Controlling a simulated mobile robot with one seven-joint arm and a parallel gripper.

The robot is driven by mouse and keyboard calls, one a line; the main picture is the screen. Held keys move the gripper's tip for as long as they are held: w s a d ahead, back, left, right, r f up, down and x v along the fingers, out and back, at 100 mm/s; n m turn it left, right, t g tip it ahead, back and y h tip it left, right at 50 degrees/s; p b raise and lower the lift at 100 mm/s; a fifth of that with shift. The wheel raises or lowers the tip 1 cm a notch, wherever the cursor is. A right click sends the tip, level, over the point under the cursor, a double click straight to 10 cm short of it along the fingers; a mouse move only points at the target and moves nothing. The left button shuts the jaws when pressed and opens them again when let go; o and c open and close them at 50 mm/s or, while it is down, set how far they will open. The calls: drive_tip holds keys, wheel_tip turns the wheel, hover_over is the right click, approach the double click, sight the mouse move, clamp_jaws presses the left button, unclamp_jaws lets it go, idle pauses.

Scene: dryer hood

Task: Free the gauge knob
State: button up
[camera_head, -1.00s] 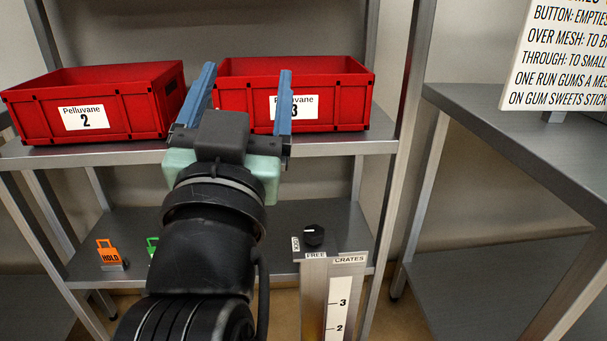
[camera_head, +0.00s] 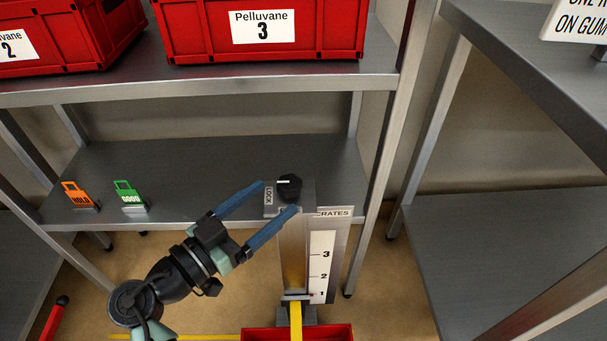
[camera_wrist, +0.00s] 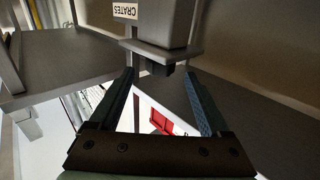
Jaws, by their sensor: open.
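The gauge knob (camera_head: 289,187) is black and round with a white pointer line. It sits on top of the upright gauge post (camera_head: 294,255), and its pointer is toward the LOCK label (camera_head: 269,196). The FREE label seen earlier is hidden behind a finger. The CRATES scale (camera_head: 322,265) with numbers 1 to 3 stands beside the post. My gripper (camera_head: 279,197) is open, its blue fingers reaching toward the knob from the lower left. Whether they touch it I cannot tell.
Red crates marked Pelluvane 3 (camera_head: 262,30) and Pelluvane 2 (camera_head: 60,40) stand on the upper shelf. A red crate (camera_head: 297,334) is at the post's foot.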

sight(298, 179)
drive_tip(key=b+x, duration=0.1)
drive_tip(key=x, duration=0.7)
drive_tip(key=shift+w+d, duration=0.2)
drive_tip(key=shift+w, duration=0.05)
clamp_jaws()
drive_tip(key=shift+f, duration=0.1)
